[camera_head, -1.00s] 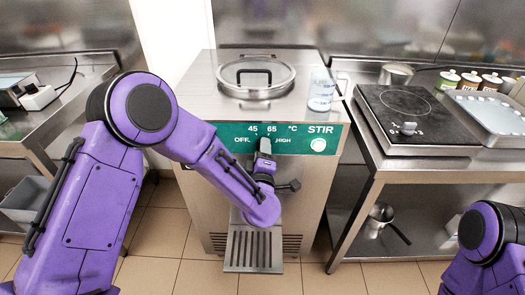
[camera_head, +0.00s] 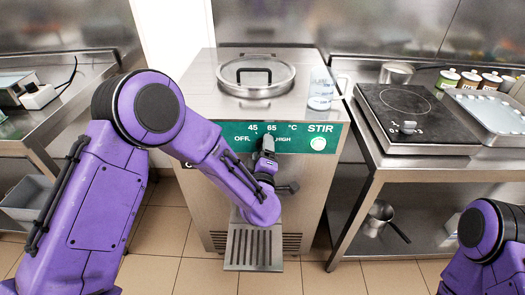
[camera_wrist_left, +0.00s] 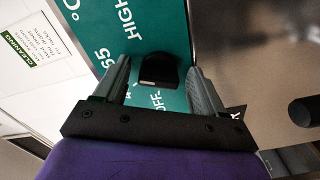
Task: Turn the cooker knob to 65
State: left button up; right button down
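The cooker's green control panel (camera_head: 310,133) carries the marks OFF, 45, 65, °C and HIGH around the knob. The black knob (camera_wrist_left: 158,70) shows between my left gripper's fingers in the left wrist view, with a gap on each side. My left gripper (camera_head: 266,148) is open in front of the panel in the head view and hides most of the knob there. In the left wrist view its grey fingers (camera_wrist_left: 160,74) stand apart on both sides of the knob. Where the knob points is hard to tell. My right gripper is out of view.
A glass pitcher (camera_head: 321,90) stands on the cooker beside the round lid (camera_head: 256,77). A tap handle (camera_head: 288,188) sticks out below the panel, close to my left wrist. A hot plate (camera_head: 402,112) is on the counter at the right.

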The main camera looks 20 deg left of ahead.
pick_arm(q)
jog(key=b+v, duration=0.2)
jog(key=v, duration=0.8)
jog(key=shift+s, duration=0.25)
jog(key=shift+r, duration=0.1)
jog(key=s+a+f+m+g+h, duration=0.2)
jog(key=s+a+f+m+g, duration=0.15)
jog(key=f, duration=0.55)
jog(key=s+a+f+m+g+h, duration=0.15)
jog(key=s+f+m+g, duration=0.3)
jog(key=f, duration=0.55)
jog(key=s+a+f+g, duration=0.2)
jog(key=s+a+f, duration=0.1)
jog(key=s, duration=0.3)
jog(key=s+a+f+m+g+y, duration=0.1)
jog(key=s+a+f+g, duration=0.1)
jog(key=s+a+f, duration=0.2)
jog(key=s+a+f+g+y, duration=0.1)
jog(key=s+a+f+g, duration=0.1)
jog(key=s, duration=0.7)
notch_tip(320, 180, down, 3)
jog(key=shift+s+a+r, duration=0.2)
jog(key=shift+s+a, duration=0.15)
jog(key=shift+a, duration=0.5)
